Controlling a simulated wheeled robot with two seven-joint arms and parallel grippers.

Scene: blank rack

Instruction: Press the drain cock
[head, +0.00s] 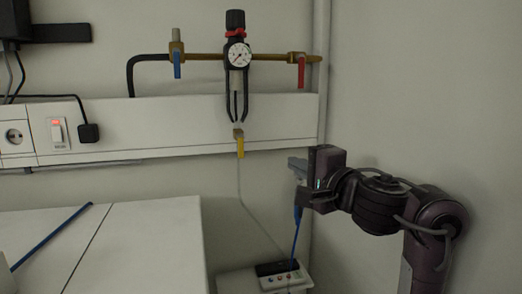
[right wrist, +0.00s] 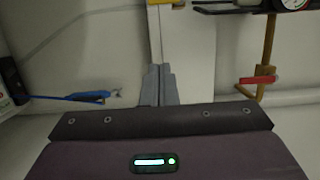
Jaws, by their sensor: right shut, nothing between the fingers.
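The drain cock, a yellow lever on a brass fitting (head: 240,142), hangs under the filter bowl of the air regulator (head: 237,75). Its yellow lever shows at the top edge of the right wrist view (right wrist: 165,3), beyond my fingertips. My right gripper (head: 293,162) is right of and slightly below the drain cock in the head view, apart from it. Its fingers (right wrist: 160,72) are shut together and empty, pointing toward the yellow lever in the wrist view. My left gripper is not in view.
The brass pipe carries a blue lever (head: 177,64) at left and a red lever (head: 301,72) at right. A blue cable (head: 296,230) hangs below my right gripper to a small white box (head: 268,281). A white cabinet (head: 145,245) stands at lower left.

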